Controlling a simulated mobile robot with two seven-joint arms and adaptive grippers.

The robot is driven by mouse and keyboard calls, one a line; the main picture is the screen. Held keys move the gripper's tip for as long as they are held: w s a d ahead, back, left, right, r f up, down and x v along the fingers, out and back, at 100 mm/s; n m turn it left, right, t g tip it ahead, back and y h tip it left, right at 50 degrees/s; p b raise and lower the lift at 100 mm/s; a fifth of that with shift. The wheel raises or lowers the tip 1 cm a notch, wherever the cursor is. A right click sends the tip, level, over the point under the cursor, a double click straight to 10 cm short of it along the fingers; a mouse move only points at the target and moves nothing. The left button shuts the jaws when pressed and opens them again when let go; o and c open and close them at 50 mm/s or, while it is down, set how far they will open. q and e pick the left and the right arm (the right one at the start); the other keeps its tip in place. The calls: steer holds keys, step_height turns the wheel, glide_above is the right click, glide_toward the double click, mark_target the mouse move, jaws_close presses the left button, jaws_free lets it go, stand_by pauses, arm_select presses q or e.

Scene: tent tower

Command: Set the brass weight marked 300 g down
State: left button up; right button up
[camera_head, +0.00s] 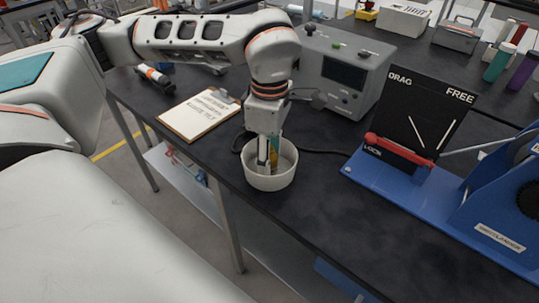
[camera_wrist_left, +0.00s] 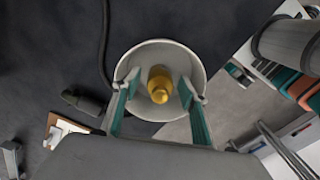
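The brass weight (camera_wrist_left: 159,84) is inside a round white bowl (camera_wrist_left: 133,61) in the left wrist view. The weight has a knob on top; no marking on it can be read. In the head view the bowl (camera_head: 270,183) stands on the dark bench, and a small strip of the brass weight (camera_head: 273,157) shows beside a finger. My left gripper (camera_head: 268,160) points down into the bowl. In the left wrist view its fingers (camera_wrist_left: 159,82) are apart, one on each side of the weight, with a visible gap on both sides. My right gripper is not in view.
A clipboard (camera_head: 199,114) lies left of the bowl, near the bench edge. A grey instrument box (camera_head: 345,72) stands behind it. A blue apparatus (camera_head: 400,189) with a black panel and red handle is at right. A dark cable runs beside the bowl. Bench in front-right is clear.

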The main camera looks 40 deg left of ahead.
arm_select(q)
step_height(320, 180, up, 12)
steer(key=shift+r+p, duration=0.2)
steer(key=shift+p, duration=0.65)
steer(key=shift+s, duration=0.1)
stand_by(0.4)
